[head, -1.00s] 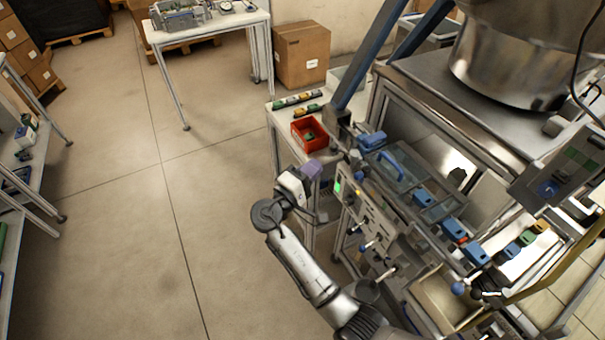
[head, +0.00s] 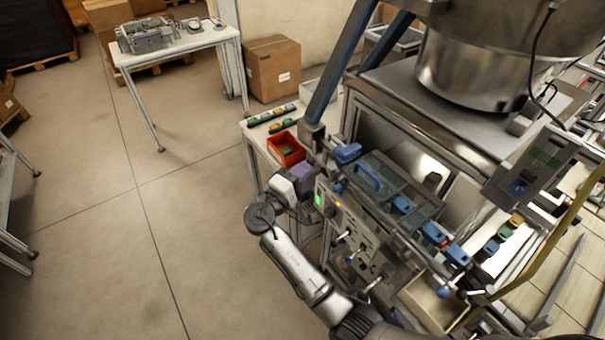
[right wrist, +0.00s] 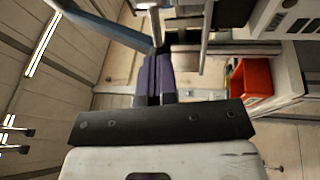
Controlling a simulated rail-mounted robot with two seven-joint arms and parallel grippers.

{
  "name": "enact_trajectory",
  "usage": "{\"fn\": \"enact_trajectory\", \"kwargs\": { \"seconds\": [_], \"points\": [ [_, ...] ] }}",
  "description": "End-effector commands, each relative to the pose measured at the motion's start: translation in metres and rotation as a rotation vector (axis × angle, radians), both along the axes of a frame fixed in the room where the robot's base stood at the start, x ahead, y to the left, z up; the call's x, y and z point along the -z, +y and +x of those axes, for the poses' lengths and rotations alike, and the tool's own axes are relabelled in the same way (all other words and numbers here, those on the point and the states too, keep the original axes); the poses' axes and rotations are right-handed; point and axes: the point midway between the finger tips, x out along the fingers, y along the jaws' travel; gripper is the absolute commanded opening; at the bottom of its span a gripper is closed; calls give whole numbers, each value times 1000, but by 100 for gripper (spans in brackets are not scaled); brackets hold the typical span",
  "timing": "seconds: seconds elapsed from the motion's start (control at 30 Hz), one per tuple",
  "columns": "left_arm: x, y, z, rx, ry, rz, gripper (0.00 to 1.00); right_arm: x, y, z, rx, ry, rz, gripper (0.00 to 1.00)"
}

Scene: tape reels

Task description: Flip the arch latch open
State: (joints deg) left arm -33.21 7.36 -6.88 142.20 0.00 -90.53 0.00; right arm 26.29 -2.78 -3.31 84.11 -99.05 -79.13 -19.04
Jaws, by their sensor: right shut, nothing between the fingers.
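A blue arch-shaped handle (head: 367,178) stands on the clear-topped cover of the machine (head: 392,181) in the head view. I cannot tell for sure whether it is the arch latch. A blue block-like part (head: 346,153) sits just behind it to the left. My right gripper (head: 303,171) has purple fingers and is at the machine's left end, left of the handle and apart from it. In the right wrist view the fingers (right wrist: 153,77) are together with nothing between them. No arch shows clearly in that view. My left gripper is not in view.
A red bin (head: 286,141) stands on the white side table just beyond my right gripper; it also shows in the right wrist view (right wrist: 255,80). The control panel with a green light (head: 319,199) and levers faces my forearm.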

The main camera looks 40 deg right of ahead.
Motion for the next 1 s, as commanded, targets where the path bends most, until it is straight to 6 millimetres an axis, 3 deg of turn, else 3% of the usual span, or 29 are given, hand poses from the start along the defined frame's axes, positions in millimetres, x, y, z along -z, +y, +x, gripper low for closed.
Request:
{"fn": "enact_trajectory", "kwargs": {
  "seconds": [0.03,0.2,0.67,0.87,1.0],
  "points": [
    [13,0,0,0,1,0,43,6,-1,3,28,-3,2,0],
    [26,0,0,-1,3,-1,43,4,-8,8,80,0,1,0],
    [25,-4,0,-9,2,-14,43,1,-10,10,77,-1,2,0],
    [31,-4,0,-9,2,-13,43,7,7,9,80,-1,3,0],
    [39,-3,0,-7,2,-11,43,13,30,8,86,0,4,0]
  ]
}}
